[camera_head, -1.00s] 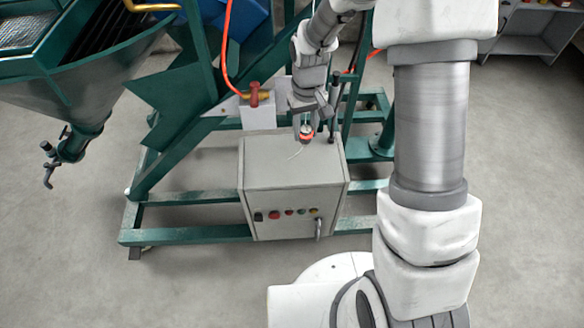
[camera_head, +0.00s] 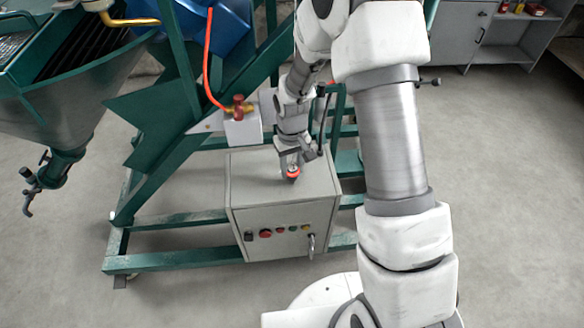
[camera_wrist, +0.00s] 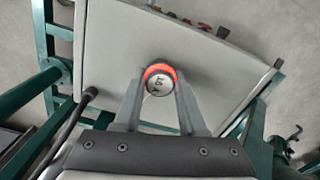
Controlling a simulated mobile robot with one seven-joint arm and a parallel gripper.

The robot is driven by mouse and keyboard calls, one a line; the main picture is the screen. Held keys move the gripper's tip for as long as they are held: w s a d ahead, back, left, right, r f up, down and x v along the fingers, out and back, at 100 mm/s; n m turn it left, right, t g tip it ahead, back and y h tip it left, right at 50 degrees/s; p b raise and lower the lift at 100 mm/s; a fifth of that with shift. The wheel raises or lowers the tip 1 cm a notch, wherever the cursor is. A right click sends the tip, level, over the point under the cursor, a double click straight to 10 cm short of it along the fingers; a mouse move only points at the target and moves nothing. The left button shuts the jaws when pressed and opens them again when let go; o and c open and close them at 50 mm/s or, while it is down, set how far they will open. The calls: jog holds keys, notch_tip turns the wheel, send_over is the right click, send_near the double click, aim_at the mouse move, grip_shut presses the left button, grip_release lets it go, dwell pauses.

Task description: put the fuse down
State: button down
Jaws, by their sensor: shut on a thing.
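My gripper (camera_wrist: 158,103) is shut on the fuse (camera_wrist: 160,80), a small cylinder with a white, marked end and an orange-red band. In the head view the fuse (camera_head: 293,172) shows as a small red-orange spot under the fingers, over the grey top of the control box (camera_head: 255,172). In the wrist view the grey top (camera_wrist: 110,45) lies behind the fuse. I cannot tell whether the fuse touches the box top.
The box front has several buttons (camera_head: 266,232) and a handle (camera_head: 311,243). A green frame (camera_head: 170,262) surrounds the box. A red-handled valve (camera_head: 239,107) is at the back, and a hopper (camera_head: 85,90) hangs at left. A grey cabinet (camera_head: 480,40) stands back right.

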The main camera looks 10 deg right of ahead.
jog(key=shift+f, duration=0.1)
jog(key=shift+c, duration=2.4)
grip_release()
